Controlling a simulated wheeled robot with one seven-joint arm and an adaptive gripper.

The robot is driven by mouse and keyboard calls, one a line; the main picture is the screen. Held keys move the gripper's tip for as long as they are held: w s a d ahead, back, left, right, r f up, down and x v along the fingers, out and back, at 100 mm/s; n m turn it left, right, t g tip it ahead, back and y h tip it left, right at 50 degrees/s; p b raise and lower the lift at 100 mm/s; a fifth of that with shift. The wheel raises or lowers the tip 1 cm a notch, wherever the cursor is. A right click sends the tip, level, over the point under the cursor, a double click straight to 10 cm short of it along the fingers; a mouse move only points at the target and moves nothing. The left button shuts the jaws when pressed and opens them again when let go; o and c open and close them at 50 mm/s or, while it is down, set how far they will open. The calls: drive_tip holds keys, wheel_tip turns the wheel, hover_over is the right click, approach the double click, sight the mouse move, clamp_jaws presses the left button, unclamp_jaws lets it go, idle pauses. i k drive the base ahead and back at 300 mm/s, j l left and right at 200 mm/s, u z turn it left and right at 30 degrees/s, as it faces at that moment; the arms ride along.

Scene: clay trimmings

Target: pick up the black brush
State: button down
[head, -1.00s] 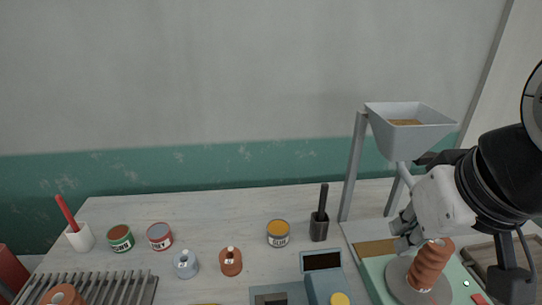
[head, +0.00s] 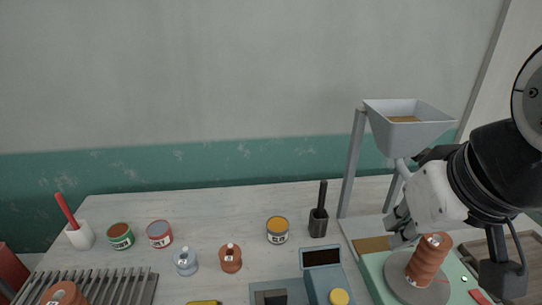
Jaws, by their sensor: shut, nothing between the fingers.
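The black brush (head: 322,194) stands upright in a dark cup (head: 318,227) on the table, right of the middle in the head view. Its handle sticks up out of the cup; its lower end is hidden inside. My gripper (head: 397,228) is to the right of the cup, apart from it, beside the hopper stand and just above and left of the ribbed terracotta piece. It is shut and empty. My wrist partly covers the fingers.
A ribbed terracotta piece (head: 427,262) stands on a grey disc (head: 397,272) below my gripper. A blue-grey scale (head: 322,280) lies in front.

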sight(324, 184)
drive_tip(key=j+u, duration=0.2)
drive_tip(key=j, duration=1.2)
drive_tip(key=i, duration=0.05)
